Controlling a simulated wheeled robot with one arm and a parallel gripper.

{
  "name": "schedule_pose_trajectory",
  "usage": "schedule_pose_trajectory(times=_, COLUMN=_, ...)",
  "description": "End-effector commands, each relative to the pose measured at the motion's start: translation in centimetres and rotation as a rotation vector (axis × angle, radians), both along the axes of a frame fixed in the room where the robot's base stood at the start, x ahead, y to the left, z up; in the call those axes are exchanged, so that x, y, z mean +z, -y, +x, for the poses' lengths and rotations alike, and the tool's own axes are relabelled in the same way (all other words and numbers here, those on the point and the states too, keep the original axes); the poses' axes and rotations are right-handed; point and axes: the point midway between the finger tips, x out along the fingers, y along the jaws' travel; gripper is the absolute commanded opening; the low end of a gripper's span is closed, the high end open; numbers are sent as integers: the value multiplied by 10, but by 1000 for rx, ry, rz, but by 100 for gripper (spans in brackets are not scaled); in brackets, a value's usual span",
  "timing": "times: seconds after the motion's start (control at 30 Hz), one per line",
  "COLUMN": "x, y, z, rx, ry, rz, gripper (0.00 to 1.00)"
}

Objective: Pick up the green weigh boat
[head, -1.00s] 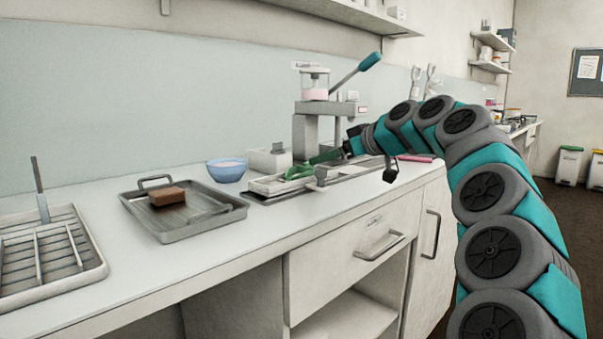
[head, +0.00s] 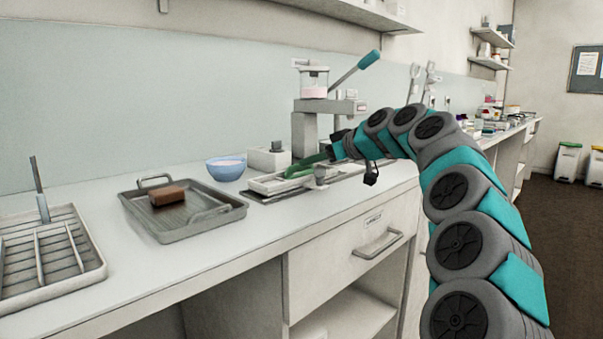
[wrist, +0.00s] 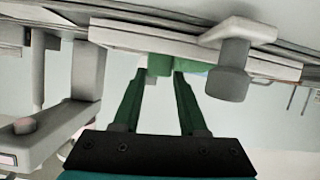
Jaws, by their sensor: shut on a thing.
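The green weigh boat (wrist: 160,65) shows in the wrist view at the tips of my gripper (wrist: 160,76), partly hidden by the fingers and by a pale bar in front. My gripper's dark green fingers are shut on it, one on each side. In the head view, my gripper (head: 306,164) reaches in from the right, low over a pale tray (head: 268,186). The boat's green is hard to tell from the green fingers there. I cannot tell whether the boat still touches the tray.
A press with a teal lever (head: 368,61) stands behind the gripper. A blue bowl (head: 226,170) and a white box (head: 268,159) are close to the left. A metal tray (head: 232,208) with a brown block (head: 167,196) and a rack (head: 50,262) lie further left. The counter front is clear.

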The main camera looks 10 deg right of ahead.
Motion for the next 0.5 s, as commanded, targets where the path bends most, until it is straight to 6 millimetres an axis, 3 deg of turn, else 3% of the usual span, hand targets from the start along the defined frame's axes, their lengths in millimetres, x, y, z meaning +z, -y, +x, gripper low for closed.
schedule_pose_trajectory(times=0.03, x=0, y=0, z=0, rx=0, ry=0, rz=0, gripper=19)
schedule_pose_trajectory(times=0.2, x=0, y=0, z=0, rx=0, ry=0, rz=0, gripper=0)
schedule_pose_trajectory(times=0.5, x=0, y=0, z=0, rx=0, ry=0, rz=0, gripper=0)
